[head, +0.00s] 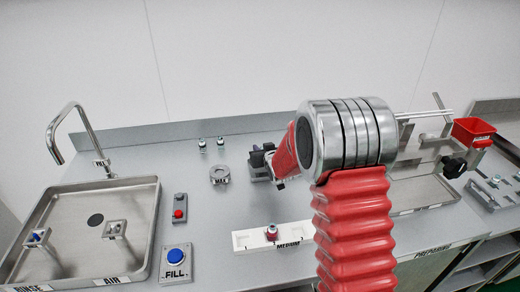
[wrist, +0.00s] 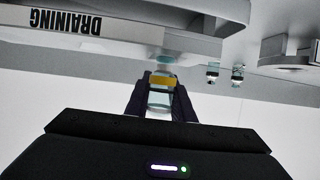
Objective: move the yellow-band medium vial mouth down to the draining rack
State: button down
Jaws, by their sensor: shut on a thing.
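The yellow-band vial (wrist: 160,82) is between the dark fingers of my gripper (wrist: 160,103) in the wrist view. I cannot tell which end is the mouth. The draining rack (wrist: 130,48) shows upside down at the upper left, with its DRAINING label. The vial's far end overlaps the rack's edge in the picture; whether they touch is unclear. In the head view my gripper (head: 262,160) is partly hidden behind my red arm. The vial and the draining rack are not clearly visible there.
Two small vials (head: 202,146) (head: 220,143) stand at the back, beside a round grey holder (head: 220,174). A white MEDIUM rack (head: 250,240) holds a red-banded vial (head: 272,232).

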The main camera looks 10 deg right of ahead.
jog(key=shift+f, duration=0.55)
dwell(0.8)
jog(key=c, duration=1.4)
grip_release()
jog(key=shift+c, duration=0.2)
jog(key=shift+o, duration=0.7)
jog(key=shift+o, duration=0.9)
jog(key=shift+s, duration=0.1)
jog(key=shift+s+r, duration=0.35)
jog(key=shift+s, duration=0.3)
jog(key=shift+s+r, duration=0.1)
jog(key=shift+s, duration=0.25)
jog(key=shift+s+d+r, duration=0.1)
jog(key=shift+s+r, duration=0.1)
jog(key=shift+s, duration=0.1)
